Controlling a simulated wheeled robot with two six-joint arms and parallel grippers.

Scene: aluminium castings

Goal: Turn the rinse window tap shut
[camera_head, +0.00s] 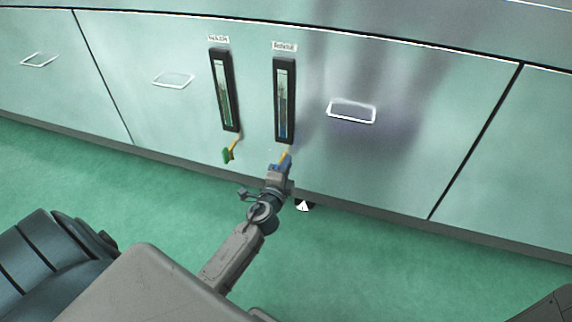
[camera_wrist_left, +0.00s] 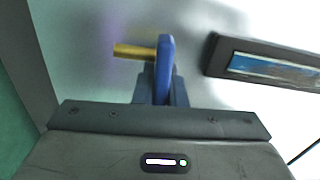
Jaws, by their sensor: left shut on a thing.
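The rinse window (camera_head: 284,100) is a dark-framed upright gauge under a label on the pale green cabinet front. Below it is the rinse tap, with a yellow brass stem (camera_head: 285,154) and a blue handle (camera_wrist_left: 166,55). My left gripper (camera_head: 279,169) is at this tap and shut on the blue handle. In the left wrist view the handle stands up between the fingers, the brass stem (camera_wrist_left: 133,51) points left, and the rinse window (camera_wrist_left: 270,69) is to the right. The fingers partly hide the handle's lower part. My right gripper is not in view.
The wash window (camera_head: 224,90) is left of the rinse window, with a green-handled tap (camera_head: 228,154) below it. Recessed pulls (camera_head: 352,111) sit on the panels. A small white-and-black piece (camera_head: 304,206) is by the cabinet's base. Green floor (camera_head: 390,260) is clear to the right.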

